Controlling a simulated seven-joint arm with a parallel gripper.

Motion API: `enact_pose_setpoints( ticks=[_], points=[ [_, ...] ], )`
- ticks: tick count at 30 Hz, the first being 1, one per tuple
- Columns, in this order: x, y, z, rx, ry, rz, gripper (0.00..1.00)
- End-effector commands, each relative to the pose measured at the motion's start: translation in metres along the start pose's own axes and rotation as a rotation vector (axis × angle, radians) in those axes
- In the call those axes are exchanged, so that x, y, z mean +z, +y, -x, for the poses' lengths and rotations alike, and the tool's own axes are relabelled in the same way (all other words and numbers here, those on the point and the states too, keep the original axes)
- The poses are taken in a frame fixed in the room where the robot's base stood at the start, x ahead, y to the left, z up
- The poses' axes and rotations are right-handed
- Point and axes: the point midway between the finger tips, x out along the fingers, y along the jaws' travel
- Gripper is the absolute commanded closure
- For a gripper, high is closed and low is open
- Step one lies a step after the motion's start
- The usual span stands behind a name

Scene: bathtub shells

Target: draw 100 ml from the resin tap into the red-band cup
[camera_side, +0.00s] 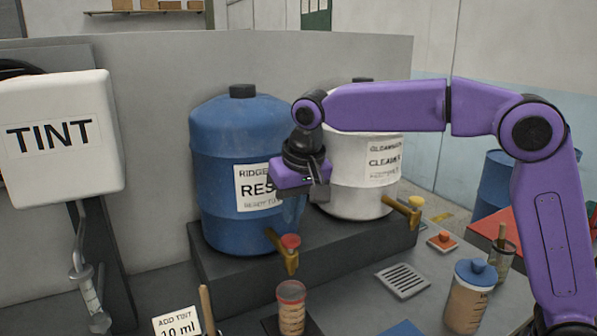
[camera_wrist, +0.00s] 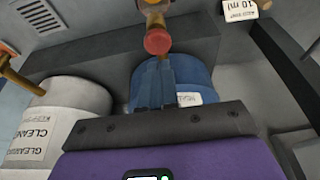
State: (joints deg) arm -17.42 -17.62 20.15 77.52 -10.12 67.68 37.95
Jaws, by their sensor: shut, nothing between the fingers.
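The blue resin drum (camera_side: 225,150) stands on a dark ledge, its label partly covered by my gripper. Its brass tap (camera_side: 291,264) has a red knob (camera_side: 290,241), which also shows in the wrist view (camera_wrist: 157,41). The red-band cup (camera_side: 291,312) stands upright below the tap's spout, with graduation marks on its wall. I cannot tell its fill level. My gripper (camera_side: 298,208) is above the red knob, in front of the drum. In the wrist view my fingers (camera_wrist: 166,66) are together and empty, close to the knob; contact cannot be told.
A white cleaner drum (camera_side: 350,190) with a yellow-knobbed tap (camera_side: 415,202) stands to the right. A TINT dispenser (camera_side: 60,140) is at left, near an "ADD TINT 10 ml" card (camera_side: 178,325). A blue-lidded cup (camera_side: 468,300) and a drain grate (camera_side: 403,280) are at right.

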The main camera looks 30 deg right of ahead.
Motion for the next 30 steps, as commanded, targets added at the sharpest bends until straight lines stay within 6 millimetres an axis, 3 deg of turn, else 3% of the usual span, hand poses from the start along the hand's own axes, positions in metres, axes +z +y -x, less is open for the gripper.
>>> enact_pose_setpoints(
  ticks=[6,12,18,30],
  points=[
    [-0.001,-0.002,0.049,-0.005,0.007,0.002,1.0],
    [-0.002,-0.003,0.08,-0.004,0.006,0.002,1.0],
    [-0.002,-0.002,0.093,-0.004,0.006,0.002,1.0],
    [-0.002,-0.002,0.094,-0.003,0.006,0.002,1.0]
  ],
)
